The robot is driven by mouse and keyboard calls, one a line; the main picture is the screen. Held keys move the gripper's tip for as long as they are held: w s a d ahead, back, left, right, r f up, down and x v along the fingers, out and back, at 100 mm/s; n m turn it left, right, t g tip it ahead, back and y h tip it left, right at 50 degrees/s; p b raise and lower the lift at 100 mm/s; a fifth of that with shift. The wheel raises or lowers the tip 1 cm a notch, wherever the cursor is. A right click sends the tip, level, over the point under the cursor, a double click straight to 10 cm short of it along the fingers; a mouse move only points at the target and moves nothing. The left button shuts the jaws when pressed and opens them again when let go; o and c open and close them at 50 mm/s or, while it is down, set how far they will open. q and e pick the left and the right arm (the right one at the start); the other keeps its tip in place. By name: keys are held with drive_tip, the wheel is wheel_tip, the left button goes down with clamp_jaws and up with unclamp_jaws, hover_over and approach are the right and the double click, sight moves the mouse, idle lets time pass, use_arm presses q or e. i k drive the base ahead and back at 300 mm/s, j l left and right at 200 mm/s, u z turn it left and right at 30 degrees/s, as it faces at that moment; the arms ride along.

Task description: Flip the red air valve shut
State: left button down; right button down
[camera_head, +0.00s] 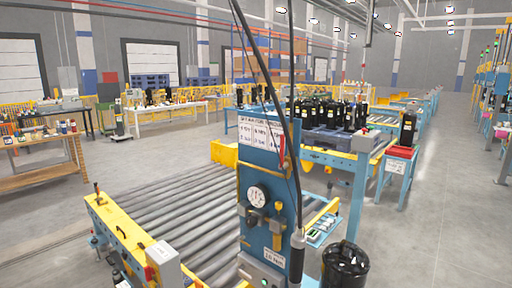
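A blue column (262,172) stands upright in the middle foreground. It carries a white label sheet (260,133), a round pressure gauge (257,196) and yellow fittings (277,211). A narrow red part (282,150) shows near the column's upper right edge, beside a hanging black hose. It looks like the red valve handle, standing roughly upright, but it is small and I cannot tell its exact setting. Neither of my grippers is in view.
A roller conveyor (175,215) with yellow side rails runs left of the column. A black bin (345,268) stands at its lower right. Black hoses (285,100) hang in front of the column. Black compressors (320,112) stand behind. Open grey floor (440,220) lies right.

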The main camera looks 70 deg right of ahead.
sight(286, 164)
drive_tip(key=i+z, duration=0.7)
drive_tip(key=z, duration=0.25)
drive_tip(key=i+j+z, duration=0.1)
drive_tip(key=i+z, duration=0.2)
drive_tip(key=z, duration=0.15)
drive_tip(key=i+j+z, duration=0.1)
drive_tip(key=i+z, duration=0.25)
drive_tip(key=i+j+z, duration=0.15)
drive_tip(key=z, duration=0.25)
drive_tip(key=i+j+z, duration=0.2)
drive_tip(key=z, duration=0.15)
drive_tip(key=i+j, duration=0.05)
